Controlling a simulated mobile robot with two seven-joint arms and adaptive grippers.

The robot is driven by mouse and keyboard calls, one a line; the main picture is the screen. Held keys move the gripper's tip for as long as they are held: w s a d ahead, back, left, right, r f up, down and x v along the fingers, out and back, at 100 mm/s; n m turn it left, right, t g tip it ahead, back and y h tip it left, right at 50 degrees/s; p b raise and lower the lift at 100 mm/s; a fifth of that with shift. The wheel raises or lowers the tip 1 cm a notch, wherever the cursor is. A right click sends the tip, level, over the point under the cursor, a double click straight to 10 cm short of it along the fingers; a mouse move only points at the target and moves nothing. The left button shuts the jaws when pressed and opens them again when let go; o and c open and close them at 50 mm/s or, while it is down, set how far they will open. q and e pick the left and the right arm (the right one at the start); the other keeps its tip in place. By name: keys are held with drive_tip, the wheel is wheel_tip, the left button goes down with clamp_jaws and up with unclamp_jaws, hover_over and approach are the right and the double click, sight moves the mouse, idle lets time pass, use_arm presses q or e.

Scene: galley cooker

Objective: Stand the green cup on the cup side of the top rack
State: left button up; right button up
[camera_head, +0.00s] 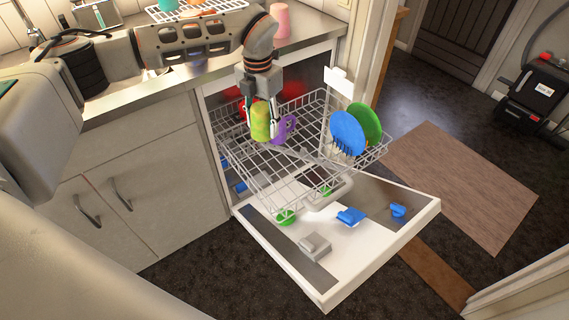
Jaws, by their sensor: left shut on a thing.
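A yellow-green cup (260,124) is between the fingers of my left gripper (261,106), which points down from above and is shut on it. The cup is over the back part of the pulled-out top rack (265,187). I cannot tell whether its base touches the wires. A purple cup (286,127) is close beside it on the right, partly hidden behind it. A blue plate (347,134) and a green plate (367,122) stand on edge at the rack's right side. My right gripper is not in view.
The dishwasher door (380,240) is folded down below the rack, with blue, green and grey parts on it. A pink cup (280,20) and a drying rack (196,10) stand on the counter above. The front middle of the top rack is bare.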

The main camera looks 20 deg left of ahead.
use_arm(q)
drive_tip(key=shift+a+f+n, duration=0.1)
drive_tip(key=shift+f+n, duration=0.15)
drive_tip(key=shift+n, duration=0.05)
drive_tip(key=b, duration=0.1)
hover_over(266, 177)
wheel_tip(266, 177, down, 5)
wheel_tip(266, 177, down, 9)
drive_tip(key=shift+f+b, duration=0.2)
drive_tip(key=shift+b, duration=1)
wheel_tip(266, 177, down, 5)
drive_tip(key=shift+s+f+b, duration=0.1)
drive_tip(key=shift+b, duration=0.6)
drive_tip(key=shift+f, duration=0.3)
drive_tip(key=shift+r, duration=0.15)
drive_tip(key=shift+c, duration=0.5)
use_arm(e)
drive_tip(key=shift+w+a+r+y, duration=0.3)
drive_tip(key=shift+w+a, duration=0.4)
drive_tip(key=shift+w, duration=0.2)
